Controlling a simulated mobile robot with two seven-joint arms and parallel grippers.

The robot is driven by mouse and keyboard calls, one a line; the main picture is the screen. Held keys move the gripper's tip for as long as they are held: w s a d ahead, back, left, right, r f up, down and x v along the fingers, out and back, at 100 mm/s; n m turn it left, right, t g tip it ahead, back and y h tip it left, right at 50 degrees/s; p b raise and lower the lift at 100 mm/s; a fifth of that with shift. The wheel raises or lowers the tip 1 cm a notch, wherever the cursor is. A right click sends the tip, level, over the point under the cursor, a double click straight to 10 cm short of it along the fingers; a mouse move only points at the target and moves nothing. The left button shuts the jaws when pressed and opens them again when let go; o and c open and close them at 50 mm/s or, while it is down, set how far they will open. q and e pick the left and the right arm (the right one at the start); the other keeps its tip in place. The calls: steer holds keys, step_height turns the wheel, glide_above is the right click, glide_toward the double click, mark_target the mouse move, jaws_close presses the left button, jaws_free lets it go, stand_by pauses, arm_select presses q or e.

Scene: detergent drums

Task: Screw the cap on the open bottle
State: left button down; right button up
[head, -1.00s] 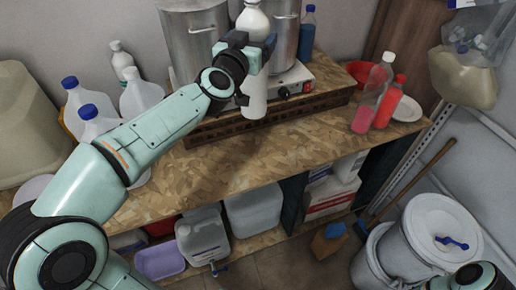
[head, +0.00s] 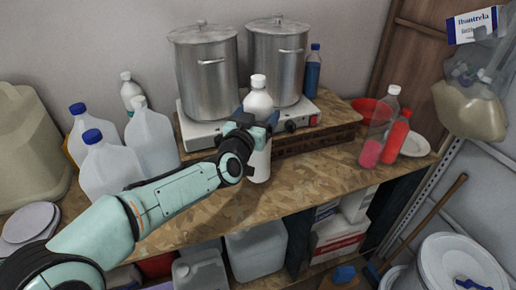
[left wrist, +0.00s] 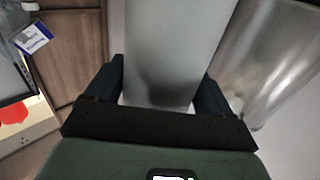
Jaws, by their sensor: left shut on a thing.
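A white bottle (head: 257,101) with a white top (head: 258,81) is upright in front of the hot plate in the head view. My left gripper (head: 252,127) is shut around its middle. The bottle's base is at or just above the bench top; I cannot tell if it touches. In the left wrist view the pale bottle body (left wrist: 170,50) fills the space between the fingers. A clear bottle with pink liquid and a white top (head: 379,128) stands on the right, beside a red bottle (head: 396,136). No loose cap is clearly visible. My right gripper is out of view.
Two steel pots (head: 207,75) stand on the hot plate (head: 200,134) behind the held bottle. White jugs with blue caps (head: 108,165) stand left. A red bowl (head: 363,106) and white plate (head: 413,142) are at right. The bench top (head: 310,178) between is clear.

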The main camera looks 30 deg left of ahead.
arm_select(q)
steer(key=shift+w+f, duration=0.15)
steer(key=shift+f, duration=0.35)
steer(key=shift+w+f, duration=0.15)
steer(key=shift+f, duration=0.35)
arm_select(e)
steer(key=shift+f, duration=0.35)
arm_select(q)
steer(key=shift+f+b, duration=0.65)
steer(key=shift+f, duration=2.2)
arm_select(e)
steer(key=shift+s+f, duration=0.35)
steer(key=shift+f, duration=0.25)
arm_select(q)
steer(key=shift+f, duration=0.1)
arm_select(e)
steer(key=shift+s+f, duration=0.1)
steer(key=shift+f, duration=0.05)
arm_select(q)
steer(key=shift+f, duration=0.1)
steer(key=shift+c, duration=0.2)
jaws_free()
steer(key=shift+f, duration=0.15)
steer(key=shift+o, duration=0.2)
